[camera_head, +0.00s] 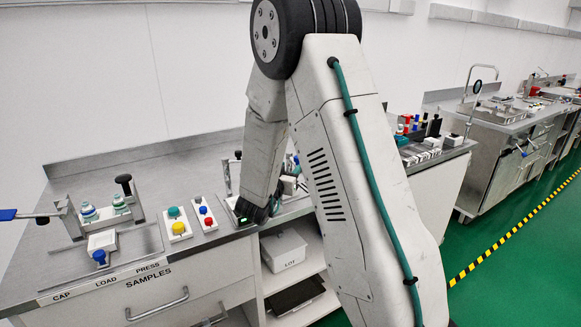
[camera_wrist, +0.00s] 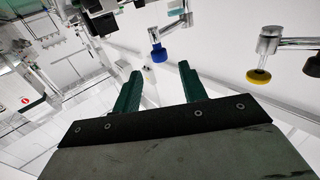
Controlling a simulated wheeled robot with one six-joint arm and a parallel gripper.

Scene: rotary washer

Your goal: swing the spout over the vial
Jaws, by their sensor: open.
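My gripper (camera_wrist: 160,69) shows in the wrist view with its two green fingers apart and nothing between them. A chrome spout-like arm with a blue tip (camera_wrist: 158,53) is just beyond the fingertips, apart from them. A second chrome arm with a yellow tip (camera_wrist: 259,76) is to the right. I cannot tell which is the task's spout. In the head view, my gripper (camera_head: 252,210) is low at the bench's front edge, partly hidden by my arm.
The steel bench (camera_head: 165,180) has a panel with green and yellow buttons (camera_head: 178,223) and another with coloured buttons (camera_head: 205,213) left of my gripper. A white box (camera_head: 284,250) sits on the shelf below. Coloured bottles (camera_head: 420,125) stand right of my arm. Green floor is open at right.

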